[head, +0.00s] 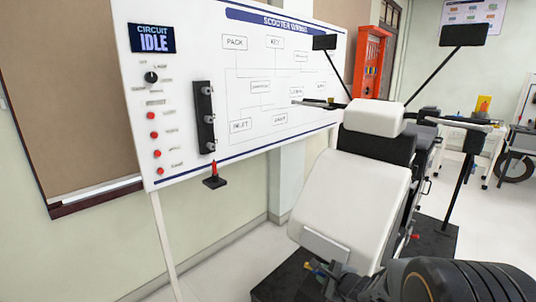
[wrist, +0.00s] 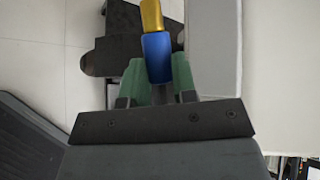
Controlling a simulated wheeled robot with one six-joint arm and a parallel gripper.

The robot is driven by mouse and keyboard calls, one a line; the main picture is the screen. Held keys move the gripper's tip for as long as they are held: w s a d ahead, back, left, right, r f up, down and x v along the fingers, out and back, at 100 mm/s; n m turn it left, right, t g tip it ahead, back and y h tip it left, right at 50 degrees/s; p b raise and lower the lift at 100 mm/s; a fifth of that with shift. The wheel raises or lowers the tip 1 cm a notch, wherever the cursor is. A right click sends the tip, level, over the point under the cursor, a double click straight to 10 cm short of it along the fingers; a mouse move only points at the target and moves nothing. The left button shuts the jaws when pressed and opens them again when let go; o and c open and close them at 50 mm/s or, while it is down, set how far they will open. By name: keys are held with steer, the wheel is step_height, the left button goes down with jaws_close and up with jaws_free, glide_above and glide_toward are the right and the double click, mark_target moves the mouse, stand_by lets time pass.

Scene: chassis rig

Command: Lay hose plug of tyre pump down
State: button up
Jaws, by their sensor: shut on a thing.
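The hose plug, a blue cylinder (wrist: 157,58) with a gold end (wrist: 151,16), sits between the green fingers of my gripper (wrist: 157,85) in the wrist view. The fingers are shut on its blue part, and the gold end points away from the wrist. In the head view my gripper (head: 327,270) is low, in front of the scooter's white front panel, with the plug's gold end (head: 308,266) showing to its left. I cannot make out the tyre pump or the hose in either view.
The white scooter rig (head: 350,205) stands on a dark base plate (head: 275,285), close beside my arm. The floor (head: 225,270) between board and rig is bare.

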step_height(320, 180, up, 14)
steer(key=p, duration=1)
steer(key=shift+w+m+h, duration=0.25)
steer(key=shift+m+h, duration=0.15)
steer(key=shift+f, duration=0.1)
